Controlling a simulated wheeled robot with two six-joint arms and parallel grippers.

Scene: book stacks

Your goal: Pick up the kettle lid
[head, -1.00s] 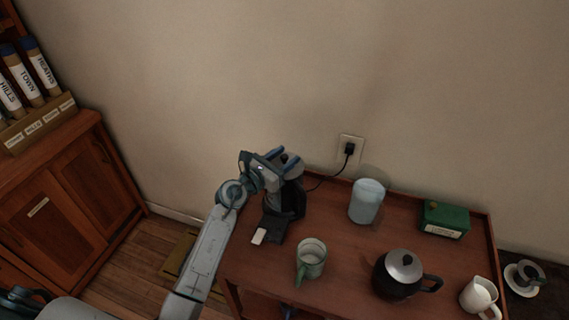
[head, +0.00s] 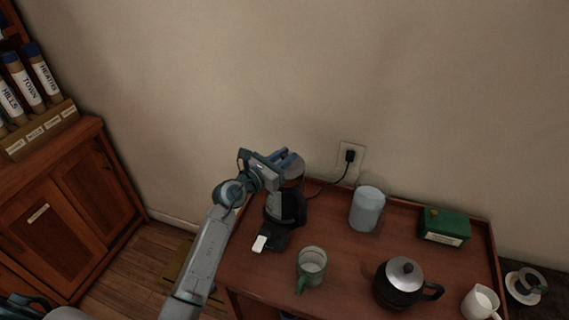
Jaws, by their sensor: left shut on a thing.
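A dark electric kettle (head: 287,208) with a greyish upper part stands on its black base (head: 270,238) at the left end of the wooden table. My left gripper (head: 290,161) is over the top of this kettle, shut on what appears to be the kettle lid. The fingers hide most of the lid, and I cannot tell whether it is clear of the kettle. A black teapot (head: 395,294) with its own silver lid (head: 404,270) stands apart at the right.
A cord runs to the wall outlet (head: 350,160). A wooden cabinet (head: 65,205) stands at the left.

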